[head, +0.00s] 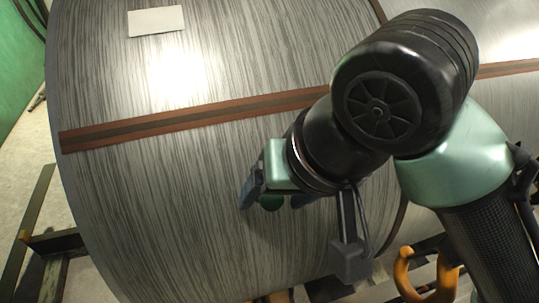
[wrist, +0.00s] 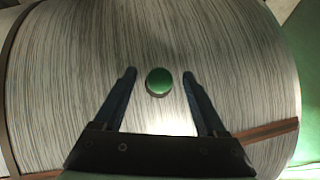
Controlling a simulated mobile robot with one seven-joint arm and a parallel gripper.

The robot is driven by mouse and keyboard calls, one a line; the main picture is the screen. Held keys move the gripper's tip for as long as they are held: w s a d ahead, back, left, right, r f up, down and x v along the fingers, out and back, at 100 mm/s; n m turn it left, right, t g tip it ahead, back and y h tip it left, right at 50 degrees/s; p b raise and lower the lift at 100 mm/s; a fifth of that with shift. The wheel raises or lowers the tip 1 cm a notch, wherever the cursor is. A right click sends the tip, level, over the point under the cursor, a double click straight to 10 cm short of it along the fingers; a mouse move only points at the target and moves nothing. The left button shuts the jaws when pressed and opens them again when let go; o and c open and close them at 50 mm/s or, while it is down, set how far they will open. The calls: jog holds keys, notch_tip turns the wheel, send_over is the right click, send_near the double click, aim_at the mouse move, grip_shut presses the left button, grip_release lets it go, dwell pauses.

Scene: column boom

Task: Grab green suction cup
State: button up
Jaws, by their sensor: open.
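The green suction cup (wrist: 159,81) is a small round green disc on the grey streaked curved surface of a large cylinder (wrist: 80,50). In the wrist view it lies between the tips of my gripper (wrist: 159,76), with a gap on each side. The fingers are open and do not appear to touch it. The rest of the cup is hidden there by my gripper. I cannot tell how far the fingertips are from the surface.
A brown strap (head: 200,115) runs around the cylinder (head: 120,200), with a pale label (head: 156,21) above it. Dark rails (head: 45,240) stand on the floor at left. A yellow-orange hook-like part (head: 405,275) is at the bottom right, close to my arm.

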grip_shut()
dwell(0.3)
jog(key=shift+r, duration=0.1)
